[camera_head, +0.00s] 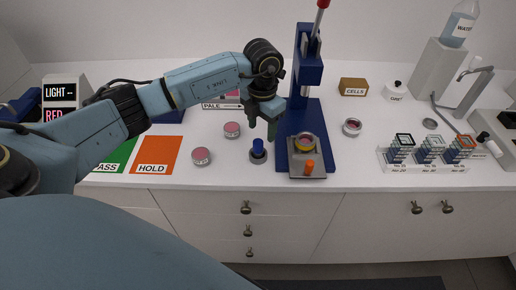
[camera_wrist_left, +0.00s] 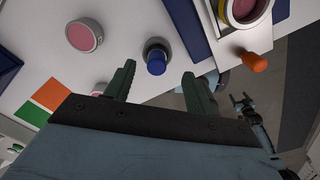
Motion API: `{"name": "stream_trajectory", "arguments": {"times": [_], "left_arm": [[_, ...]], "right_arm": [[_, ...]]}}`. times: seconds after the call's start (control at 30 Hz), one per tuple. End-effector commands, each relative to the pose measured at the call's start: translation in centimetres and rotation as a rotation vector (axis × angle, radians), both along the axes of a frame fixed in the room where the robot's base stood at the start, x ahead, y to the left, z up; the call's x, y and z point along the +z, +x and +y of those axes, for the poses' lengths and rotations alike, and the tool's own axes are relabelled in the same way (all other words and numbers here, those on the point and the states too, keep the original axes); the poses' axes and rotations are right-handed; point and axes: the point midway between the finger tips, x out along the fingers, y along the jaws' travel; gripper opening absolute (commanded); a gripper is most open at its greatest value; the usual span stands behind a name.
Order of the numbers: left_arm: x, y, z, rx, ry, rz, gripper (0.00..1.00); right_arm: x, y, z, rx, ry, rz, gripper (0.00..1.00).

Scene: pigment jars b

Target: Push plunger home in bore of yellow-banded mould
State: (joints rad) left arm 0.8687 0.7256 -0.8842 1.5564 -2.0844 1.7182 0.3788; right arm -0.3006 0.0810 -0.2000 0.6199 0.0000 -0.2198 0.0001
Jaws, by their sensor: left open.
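The yellow-banded mould (camera_head: 305,143) sits on the plate of the blue press, under its column; part of it shows at the top of the left wrist view (camera_wrist_left: 243,12). The plunger, with a blue knob (camera_head: 258,146), stands upright on a round grey base to the left of the press. Its knob (camera_wrist_left: 156,62) also shows in the left wrist view. My left gripper (camera_head: 263,128) is open and empty, close above the plunger, with its fingers on either side of the knob's line. A dark gripper-like part, perhaps my right one (camera_wrist_left: 246,108), shows small in the left wrist view.
The press (camera_head: 308,100) stands just right of my left gripper, with an orange knob (camera_head: 309,168) at its front. Pink pans (camera_head: 201,156) lie to the left near the orange HOLD card (camera_head: 158,155). Racked samples (camera_head: 428,150) stand at the right.

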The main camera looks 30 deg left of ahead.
Motion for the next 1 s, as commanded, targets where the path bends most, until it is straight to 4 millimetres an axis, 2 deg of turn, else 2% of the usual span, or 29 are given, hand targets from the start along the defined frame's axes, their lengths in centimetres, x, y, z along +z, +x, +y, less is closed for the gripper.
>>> {"name": "stream_trajectory", "arguments": {"times": [0.27,0.5,0.8,0.87,1.0], "left_arm": [[-2.3,-0.4,0.2,-0.001,0.000,0.004,0.54],[-5.7,-0.8,0.5,0.000,-0.002,0.001,0.54],[-6.4,-0.7,0.5,-0.002,-0.001,-0.001,0.54],[-6.4,-0.7,0.5,-0.002,-0.001,-0.001,0.49],[-6.3,-0.7,0.5,-0.002,-0.001,-0.001,0.31]], "right_arm": [[0.4,0.0,0.1,0.000,0.001,-0.001,0.76],[0.9,0.0,0.2,0.000,0.002,-0.001,0.76],[0.9,0.1,0.2,-0.001,0.002,-0.001,0.76],[0.9,0.1,0.2,-0.001,0.002,-0.001,0.76],[0.9,0.1,0.2,-0.001,0.002,-0.001,0.76]]}}
